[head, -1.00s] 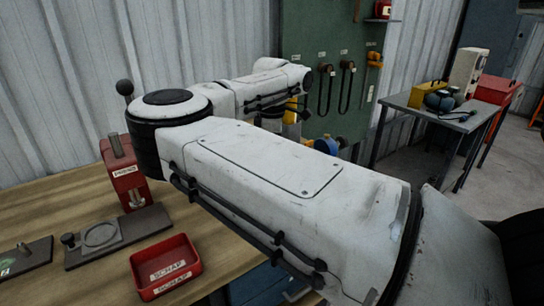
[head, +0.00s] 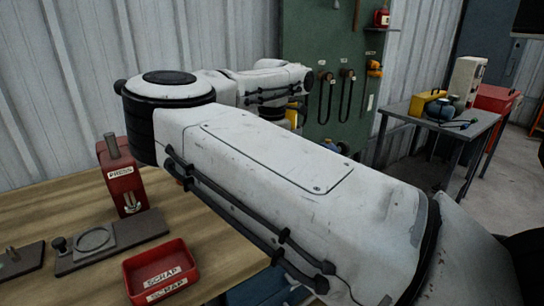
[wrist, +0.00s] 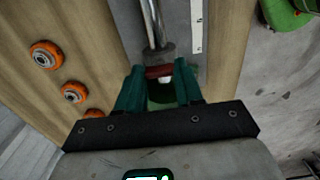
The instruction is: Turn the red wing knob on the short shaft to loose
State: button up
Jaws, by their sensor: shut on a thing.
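The red wing knob (wrist: 158,71) shows in the wrist view at the end of the short metal shaft (wrist: 152,22), just below a dark collar. A small white piece shows beside the knob. My gripper (wrist: 160,74) has teal fingers, one on each side of the knob, and is shut on it. The fingers hide the knob's ends, so its exact angle is hard to tell. In the head view my own arm hides the gripper, the knob and the shaft.
Orange rollers (wrist: 74,92) lie left of my gripper, a white scale strip (wrist: 197,25) beside the shaft, a green object (wrist: 288,14) at upper right. In the head view a red press (head: 121,178) and red scrap tray (head: 160,271) stand on the bench (head: 215,255).

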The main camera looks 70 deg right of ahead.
jog(key=shift+r, duration=0.1)
dwell(0.3)
jog(key=o, duration=1.1)
jog(key=shift+c, duration=0.2)
notch_tip(320, 180, up, 11)
